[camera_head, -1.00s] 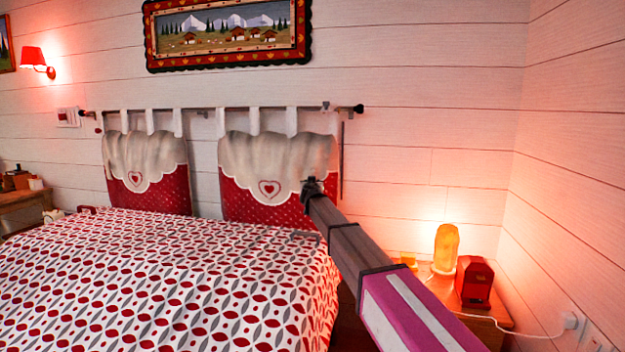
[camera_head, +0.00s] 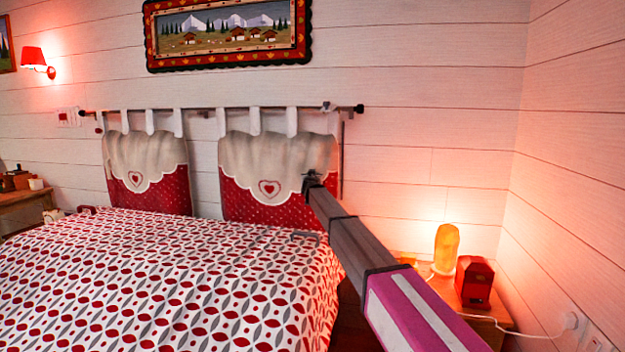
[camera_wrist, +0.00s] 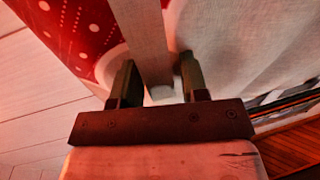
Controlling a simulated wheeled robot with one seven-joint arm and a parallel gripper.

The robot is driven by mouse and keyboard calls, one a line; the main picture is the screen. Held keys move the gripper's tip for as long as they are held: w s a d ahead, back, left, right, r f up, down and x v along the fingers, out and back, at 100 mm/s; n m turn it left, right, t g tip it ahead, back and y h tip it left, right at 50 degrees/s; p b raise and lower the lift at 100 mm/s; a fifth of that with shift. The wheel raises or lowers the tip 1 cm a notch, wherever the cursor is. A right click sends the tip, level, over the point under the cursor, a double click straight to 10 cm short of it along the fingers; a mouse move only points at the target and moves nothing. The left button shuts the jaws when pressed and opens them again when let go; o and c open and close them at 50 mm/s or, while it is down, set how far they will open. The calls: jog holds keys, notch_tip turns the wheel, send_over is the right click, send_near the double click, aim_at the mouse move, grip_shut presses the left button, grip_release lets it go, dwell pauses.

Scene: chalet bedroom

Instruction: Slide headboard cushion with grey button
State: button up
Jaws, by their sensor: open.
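Two red-and-cream headboard cushions hang by white tabs from a dark rod (camera_head: 205,111), the left one (camera_head: 175,188) and the right one (camera_head: 240,205). Each has a scalloped cream flap with a heart. My gripper (camera_head: 311,180) is at the right edge of the right cushion, near its flap. In the wrist view my gripper (camera_wrist: 157,78) is open, with a pale strip (camera_wrist: 142,35) running between its fingers. A small pale grey piece (camera_wrist: 162,92) shows between the fingers; I cannot tell if it is the grey button. Red dotted cloth (camera_wrist: 75,30) and whitish cloth (camera_wrist: 250,45) lie on either side.
A bed (camera_head: 160,280) with patterned cover fills the left front. A nightstand (camera_head: 488,312) at right holds a glowing lamp (camera_head: 446,248) and a red box (camera_head: 474,282). A framed picture (camera_head: 228,62) hangs above the rod. The right wall is close.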

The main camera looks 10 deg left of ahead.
grip_shut()
jog(key=a, duration=0.6)
jog(key=shift+a, duration=0.35)
grip_release()
jog(key=shift+s+d, duration=0.1)
jog(key=shift+s, duration=0.05)
send_near(299, 175)
jog(key=s, duration=0.2)
jog(key=s+d, duration=0.1)
jog(key=s, duration=0.1)
jog(key=shift+s+r, duration=0.1)
jog(key=shift+s, duration=0.05)
